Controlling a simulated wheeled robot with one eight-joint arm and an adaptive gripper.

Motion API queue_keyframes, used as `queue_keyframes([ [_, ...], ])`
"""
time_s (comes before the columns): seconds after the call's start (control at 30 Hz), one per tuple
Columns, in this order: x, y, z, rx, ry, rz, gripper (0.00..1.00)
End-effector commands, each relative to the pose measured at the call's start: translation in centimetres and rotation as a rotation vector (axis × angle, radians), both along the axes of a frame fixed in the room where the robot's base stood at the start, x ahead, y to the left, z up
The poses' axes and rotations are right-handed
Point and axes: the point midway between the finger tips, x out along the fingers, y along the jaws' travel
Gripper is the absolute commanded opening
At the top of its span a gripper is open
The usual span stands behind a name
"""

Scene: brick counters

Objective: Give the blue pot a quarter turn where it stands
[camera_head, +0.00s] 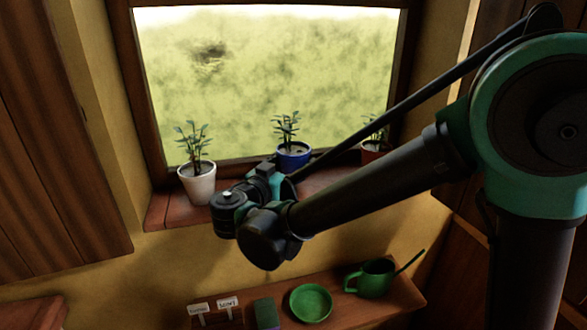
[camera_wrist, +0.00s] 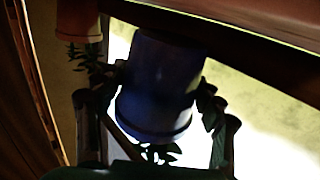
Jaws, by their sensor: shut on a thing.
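The blue pot (camera_head: 293,160) with a leafy plant (camera_head: 286,128) stands upright on the window sill, between a white pot and a red one. My wrist hides part of it in the head view. In the wrist view the blue pot (camera_wrist: 158,85) appears upside down, its plant at the bottom edge. My gripper (camera_wrist: 163,105) is shut on the pot, one finger on each side of it. In the head view my arm hides the fingertips.
A white potted plant (camera_head: 197,181) stands left on the sill (camera_head: 165,207); a red pot (camera_head: 372,152) stands right, partly behind my arm. The lower shelf (camera_head: 345,312) holds a green bowl (camera_head: 311,302), watering can (camera_head: 374,278) and small signs (camera_head: 228,304).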

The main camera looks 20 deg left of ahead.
Motion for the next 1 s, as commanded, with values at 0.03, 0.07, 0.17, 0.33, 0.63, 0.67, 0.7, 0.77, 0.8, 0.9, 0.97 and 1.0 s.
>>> queue_keyframes([
  [0.03, 0.0, 0.0, 0.8, 0.000, -0.001, 0.000, 0.12],
  [0.07, 0.0, 0.0, 1.3, 0.000, -0.001, 0.000, 0.12],
  [0.17, 0.0, 0.0, 2.9, 0.000, -0.001, 0.000, 0.12],
  [0.33, 0.0, -0.1, 5.7, 0.000, -0.001, 0.000, 0.12],
  [0.63, 0.0, 0.2, 5.3, 0.000, -0.001, 0.000, 0.12],
  [0.67, 0.0, 0.3, 4.7, 0.000, -0.001, 0.000, 0.12],
  [0.7, 0.0, 0.3, 3.7, 0.000, -0.001, 0.000, 0.12],
  [0.77, 0.0, 0.3, 2.4, 0.000, -0.001, 0.000, 0.12],
  [0.8, 0.0, 0.2, 1.6, 0.000, -0.001, 0.000, 0.12],
  [0.9, 0.0, 0.1, 0.0, 0.000, -0.001, 0.000, 0.12],
  [0.97, 0.0, 0.0, -0.6, 0.000, -0.001, 0.002, 0.12],
  [1.0, 0.0, -0.1, -0.9, 0.000, -0.001, 0.007, 0.12],
])
